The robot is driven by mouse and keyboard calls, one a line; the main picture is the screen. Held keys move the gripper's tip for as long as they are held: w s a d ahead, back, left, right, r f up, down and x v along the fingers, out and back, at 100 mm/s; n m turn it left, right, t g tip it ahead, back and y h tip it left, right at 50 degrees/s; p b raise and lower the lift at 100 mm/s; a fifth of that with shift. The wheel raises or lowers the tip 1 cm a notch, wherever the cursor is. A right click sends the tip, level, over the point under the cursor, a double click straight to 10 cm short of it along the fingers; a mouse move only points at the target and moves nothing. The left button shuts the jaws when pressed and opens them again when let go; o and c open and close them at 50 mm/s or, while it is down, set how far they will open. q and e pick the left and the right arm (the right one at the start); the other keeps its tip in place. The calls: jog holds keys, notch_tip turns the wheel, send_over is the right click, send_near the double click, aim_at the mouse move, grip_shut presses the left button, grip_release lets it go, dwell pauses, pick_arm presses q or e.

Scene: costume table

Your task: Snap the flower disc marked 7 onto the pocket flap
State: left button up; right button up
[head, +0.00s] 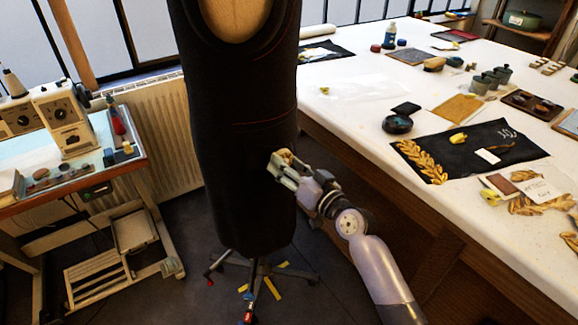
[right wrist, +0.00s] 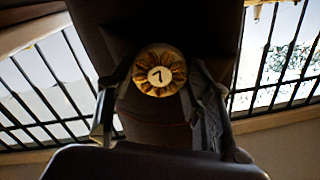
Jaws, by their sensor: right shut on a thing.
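A dark dress form (head: 238,110) with thin red stitch lines stands in the middle of the head view. My right gripper (head: 278,167) is at its lower right side. It is shut on a golden flower disc (right wrist: 160,72), which has petals around a white centre with a dark mark like a turned 7. In the right wrist view a finger lies on each side of the disc and the dark form is behind it. I cannot tell whether the disc touches the form. I cannot make out the pocket flap against the dark cloth. My left gripper is not in view.
A white work table (head: 360,110) stands at the right, with a black embroidered cloth (head: 465,165) and small tins on it. A sewing machine (head: 62,118) stands on a bench at the left. The form's wheeled stand (head: 262,272) is on the floor below.

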jog(key=o, duration=1.2)
jog(key=shift+c, duration=0.2)
jog(key=o, duration=0.5)
jog(key=p+v, duration=0.1)
jog(key=v, duration=0.7)
dwell(0.4)
